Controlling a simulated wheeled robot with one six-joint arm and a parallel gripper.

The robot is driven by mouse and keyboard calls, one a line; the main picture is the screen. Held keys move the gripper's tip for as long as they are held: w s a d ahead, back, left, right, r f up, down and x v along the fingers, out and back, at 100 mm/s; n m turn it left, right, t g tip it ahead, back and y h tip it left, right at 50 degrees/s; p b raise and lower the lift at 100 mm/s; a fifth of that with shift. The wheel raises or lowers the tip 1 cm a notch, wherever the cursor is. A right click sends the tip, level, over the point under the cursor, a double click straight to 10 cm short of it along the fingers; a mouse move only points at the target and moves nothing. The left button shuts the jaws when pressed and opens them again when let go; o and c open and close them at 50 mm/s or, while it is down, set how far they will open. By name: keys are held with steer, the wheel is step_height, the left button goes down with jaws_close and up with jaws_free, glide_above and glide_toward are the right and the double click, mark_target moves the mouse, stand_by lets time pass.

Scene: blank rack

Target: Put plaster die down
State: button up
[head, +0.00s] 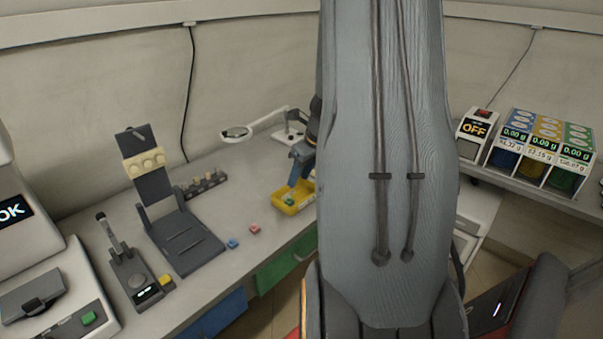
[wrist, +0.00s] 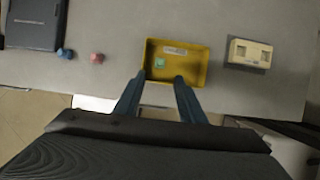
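A small teal-green die (wrist: 160,63) lies in the yellow tray (wrist: 198,70), near a pale label on the tray. The die also shows in the head view (head: 290,202), inside the tray (head: 306,207) on the bench. My gripper (wrist: 159,80) is open, with its two blue fingers apart and nothing visible between them. Its tips are over the tray's near side in the wrist view, with the die beyond them. In the head view my gripper (head: 294,182) is just above the tray. A blue die (head: 233,243) and a pink die (head: 255,229) lie on the bench left of the tray.
A cream block with two dark openings (wrist: 249,53) sits right of the tray. A dark stand (head: 183,240), a lamp magnifier (head: 236,133) and a small dark instrument (head: 138,282) stand on the bench. Bare bench surrounds the loose dice.

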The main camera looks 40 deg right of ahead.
steer(key=s+a+r+n+g, duration=0.1)
steer(key=a+r+n, duration=0.1)
steer(key=a+n, duration=0.75)
steer(key=s+a+r+n+g, duration=0.1)
steer(key=s+a+r+n, duration=0.1)
steer(key=a+n, duration=0.7)
steer(key=s+a+n+g, duration=0.1)
steer(key=s+a+n, duration=0.6)
steer(key=a+n, duration=0.6)
steer(key=n, duration=0.3)
steer(key=shift+s+r, duration=0.4)
